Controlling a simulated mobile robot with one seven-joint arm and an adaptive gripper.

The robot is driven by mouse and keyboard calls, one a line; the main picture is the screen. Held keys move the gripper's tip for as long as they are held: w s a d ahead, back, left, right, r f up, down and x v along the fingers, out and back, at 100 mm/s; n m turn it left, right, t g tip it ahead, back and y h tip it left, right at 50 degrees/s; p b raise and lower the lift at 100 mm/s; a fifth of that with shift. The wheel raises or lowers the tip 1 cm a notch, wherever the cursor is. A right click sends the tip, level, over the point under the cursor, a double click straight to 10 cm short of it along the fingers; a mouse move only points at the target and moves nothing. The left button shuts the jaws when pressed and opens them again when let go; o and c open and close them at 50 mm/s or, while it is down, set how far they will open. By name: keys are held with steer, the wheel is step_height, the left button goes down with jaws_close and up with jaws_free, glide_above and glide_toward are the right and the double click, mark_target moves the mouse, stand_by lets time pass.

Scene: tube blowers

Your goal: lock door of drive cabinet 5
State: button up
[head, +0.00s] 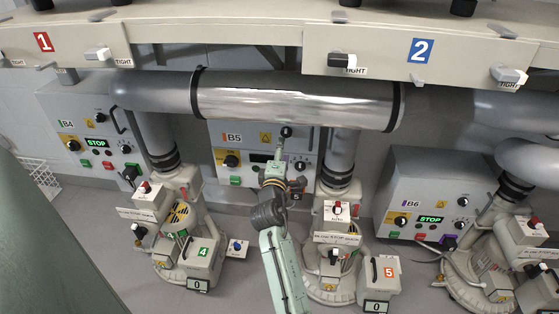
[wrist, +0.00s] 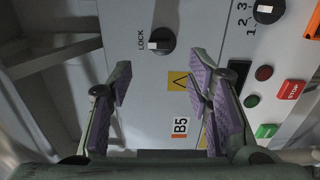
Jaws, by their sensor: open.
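Drive cabinet 5 is the grey cabinet (head: 220,129) marked B5, below the shiny pipe in the head view. Its door panel also fills much of the wrist view (wrist: 140,110). A black round knob (wrist: 162,41) with a white mark sits beside the word LOCK. The white mark is on the LOCK side of the knob; its exact angle is hard to tell. The knob also shows in the head view (head: 286,131). My gripper (wrist: 160,75) is open and empty, its purple-padded fingers apart, with the knob beyond their tips. In the head view my gripper (head: 281,152) is just below the knob.
A shiny horizontal pipe (head: 290,100) runs above the cabinet. A vertical pipe (head: 341,155) stands close on its right. Red (wrist: 290,89) and green (wrist: 266,131) buttons and a black selector knob (wrist: 267,11) lie right of the fingers. Cabinets B4 (head: 70,105) and B6 (head: 420,170) flank it.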

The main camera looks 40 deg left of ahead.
steer(key=shift+v, duration=2.2)
